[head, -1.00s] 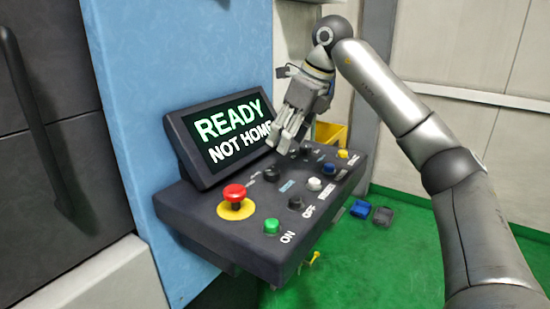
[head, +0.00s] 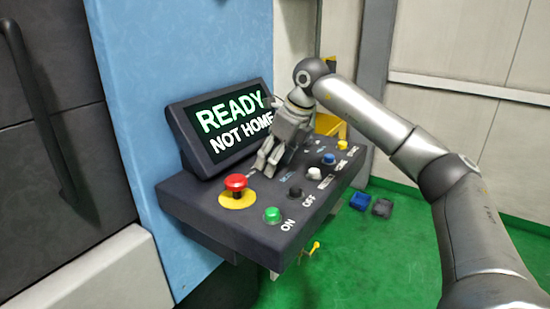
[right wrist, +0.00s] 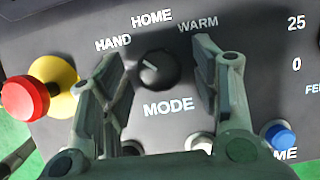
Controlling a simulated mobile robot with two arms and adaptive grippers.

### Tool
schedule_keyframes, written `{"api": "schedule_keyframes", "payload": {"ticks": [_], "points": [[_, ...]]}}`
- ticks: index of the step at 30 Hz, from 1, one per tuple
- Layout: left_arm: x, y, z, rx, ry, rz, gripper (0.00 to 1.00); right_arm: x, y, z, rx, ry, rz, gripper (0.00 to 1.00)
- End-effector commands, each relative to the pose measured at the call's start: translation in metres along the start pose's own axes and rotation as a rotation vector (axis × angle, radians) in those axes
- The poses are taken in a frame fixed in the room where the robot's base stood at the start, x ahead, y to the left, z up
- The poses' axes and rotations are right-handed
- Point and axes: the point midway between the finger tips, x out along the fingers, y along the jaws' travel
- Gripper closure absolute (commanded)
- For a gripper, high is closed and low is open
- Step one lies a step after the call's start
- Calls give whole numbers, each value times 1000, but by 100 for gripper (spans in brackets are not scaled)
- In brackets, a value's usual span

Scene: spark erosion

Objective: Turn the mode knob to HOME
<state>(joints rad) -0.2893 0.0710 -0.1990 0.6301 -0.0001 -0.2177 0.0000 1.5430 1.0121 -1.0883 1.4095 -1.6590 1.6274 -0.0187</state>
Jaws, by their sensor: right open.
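The mode knob (right wrist: 157,72) is black and round, on the dark control panel (head: 205,210). The right wrist view shows it above the word MODE, with HAND, HOME and WARM around its top. Its pale pointer mark points up-left, toward HAND. My right gripper (head: 267,165) is open, low over the panel, and hides the knob in the head view. In the right wrist view its fingers (right wrist: 160,65) stand on either side of the knob, with gaps, apart from it. The screen (head: 230,125) reads READY NOT HOME. My left gripper is not in view.
A red mushroom button (head: 235,182) on a yellow base and a green ON button (head: 272,214) stand left of and in front of the gripper. A black OFF button (head: 296,191), white button (head: 314,173) and blue button (head: 329,159) stand to the right. The screen is close behind.

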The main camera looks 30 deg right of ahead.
Motion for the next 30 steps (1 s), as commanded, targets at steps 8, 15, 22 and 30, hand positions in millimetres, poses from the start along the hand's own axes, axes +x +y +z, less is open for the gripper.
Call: {"api": "schedule_keyframes", "payload": {"ticks": [8,15,22,30], "points": [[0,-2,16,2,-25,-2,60,0,0,0,0,0,1,65],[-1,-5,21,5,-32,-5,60,0,0,0,0,0,1,89],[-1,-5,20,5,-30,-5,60,0,1,0,32,0,-12,89],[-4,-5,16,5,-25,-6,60,0,2,1,175,1,-72,89]]}}
